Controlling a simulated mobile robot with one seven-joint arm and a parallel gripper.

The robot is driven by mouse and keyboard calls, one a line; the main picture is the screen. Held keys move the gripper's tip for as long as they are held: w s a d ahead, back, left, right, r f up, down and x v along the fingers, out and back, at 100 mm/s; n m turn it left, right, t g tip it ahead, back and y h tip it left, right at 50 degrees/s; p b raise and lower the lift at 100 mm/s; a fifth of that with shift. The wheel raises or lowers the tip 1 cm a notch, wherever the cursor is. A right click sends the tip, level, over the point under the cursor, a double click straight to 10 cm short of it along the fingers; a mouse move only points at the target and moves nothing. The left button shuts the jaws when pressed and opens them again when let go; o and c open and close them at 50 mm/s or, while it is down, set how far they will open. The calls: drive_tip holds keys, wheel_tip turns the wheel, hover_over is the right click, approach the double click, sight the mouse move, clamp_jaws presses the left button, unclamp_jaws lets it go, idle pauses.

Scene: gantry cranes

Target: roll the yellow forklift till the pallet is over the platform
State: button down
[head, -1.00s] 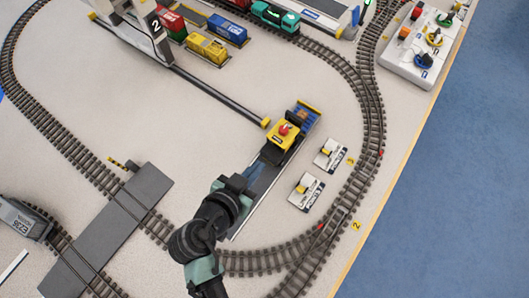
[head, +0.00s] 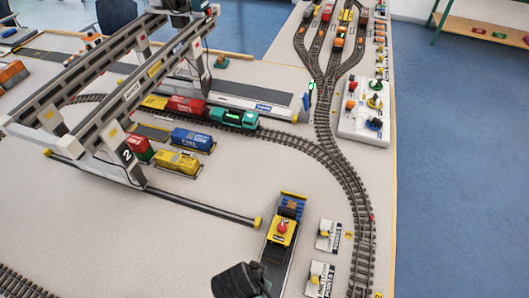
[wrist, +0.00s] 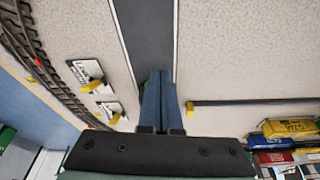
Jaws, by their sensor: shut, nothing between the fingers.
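The yellow forklift (head: 281,236) stands on a dark strip (head: 276,274), with a red knob on top. Beyond its far end is a blue piece with a yellowish edge (head: 292,204); at this size I cannot tell pallet from platform, or whether one is over the other. My gripper (wrist: 160,76) shows in the wrist view with its blue fingers together and empty, over the dark strip (wrist: 146,30). In the head view my arm covers the near-left part of the strip, behind the forklift. The forklift cannot be made out in the wrist view.
Two small cards with yellow levers (head: 327,235) lie right of the strip, and a curved track (head: 355,200) runs beyond them. A crane rail with a yellow end (head: 258,222) stops just left of the forklift. The gantry crane (head: 110,90) and containers (head: 177,163) stand further back left.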

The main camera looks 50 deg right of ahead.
sight(271, 258)
drive_tip(key=x, duration=0.5)
drive_tip(key=shift+f, duration=0.25)
drive_tip(key=d, duration=0.1)
drive_tip(key=w+d, duration=0.1)
drive_tip(key=d, duration=0.1)
drive_tip(key=shift+d, duration=0.5)
drive_tip(key=shift+w+d, duration=0.15)
drive_tip(key=shift+d, duration=0.35)
drive_tip(key=shift+w+d, duration=0.2)
drive_tip(key=shift+d, duration=0.3)
